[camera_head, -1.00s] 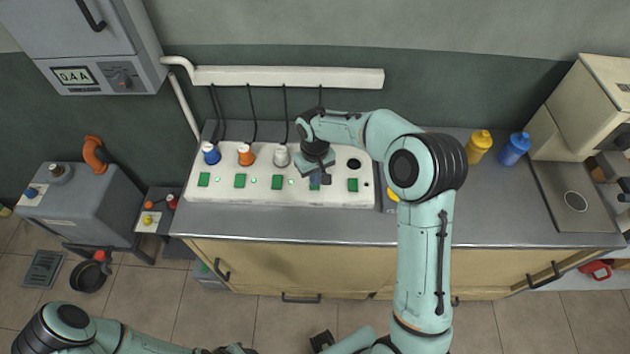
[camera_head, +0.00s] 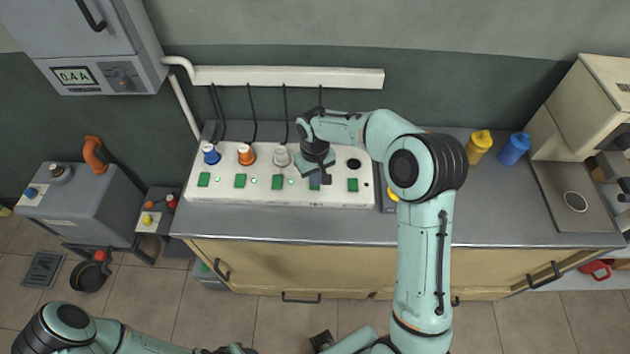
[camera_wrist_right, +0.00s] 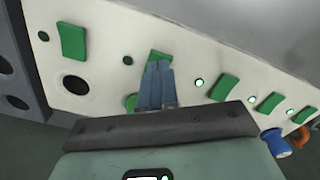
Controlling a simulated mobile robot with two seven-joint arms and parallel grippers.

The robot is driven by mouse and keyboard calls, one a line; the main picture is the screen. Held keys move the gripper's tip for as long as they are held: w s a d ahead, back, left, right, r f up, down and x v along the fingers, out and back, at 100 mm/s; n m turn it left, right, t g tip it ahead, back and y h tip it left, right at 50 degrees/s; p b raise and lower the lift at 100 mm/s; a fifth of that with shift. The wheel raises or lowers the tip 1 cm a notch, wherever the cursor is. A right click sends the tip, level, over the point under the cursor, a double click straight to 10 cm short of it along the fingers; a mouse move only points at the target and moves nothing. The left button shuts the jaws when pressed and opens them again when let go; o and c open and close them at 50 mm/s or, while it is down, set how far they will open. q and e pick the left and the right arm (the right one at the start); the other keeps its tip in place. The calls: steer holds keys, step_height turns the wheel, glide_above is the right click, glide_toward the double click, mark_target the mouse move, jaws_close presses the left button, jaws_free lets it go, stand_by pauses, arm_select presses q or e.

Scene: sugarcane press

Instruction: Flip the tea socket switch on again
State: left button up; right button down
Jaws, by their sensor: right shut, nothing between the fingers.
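A long white socket panel (camera_head: 230,191) with a row of green switches lies on the counter. My right gripper (camera_wrist_right: 157,85) is shut and empty, its fingertips at the fourth green switch from the left (camera_wrist_right: 160,55). The fingers partly cover this switch, and I cannot tell whether they touch it. The lamp beside it (camera_wrist_right: 127,60) is dark. A green plug (camera_wrist_right: 130,102) shows partly behind the fingers. In the head view, my right gripper (camera_head: 325,178) covers that part of the panel. My left arm is at the bottom left; its gripper is not visible.
Blue (camera_head: 211,154), orange (camera_head: 246,154) and white (camera_head: 281,156) plugs stand in the panel, with lit lamps by their switches. The rightmost socket (camera_head: 353,163) is empty and its lamp dark.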

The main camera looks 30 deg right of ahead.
arm_select(q)
steer(key=shift+s+f+b, duration=0.35)
steer(key=shift+f+b, duration=0.05)
steer(key=shift+f, duration=0.1)
arm_select(e)
steer(key=shift+f, duration=0.9)
steer(key=shift+r+p, duration=1.6)
steer(key=shift+r, duration=2)
arm_select(q)
steer(key=w+r, duration=0.1)
steer(key=r, duration=0.1)
steer(key=w+r, duration=0.2)
steer(key=shift+w, duration=0.15)
arm_select(e)
steer(key=shift+f, duration=0.1)
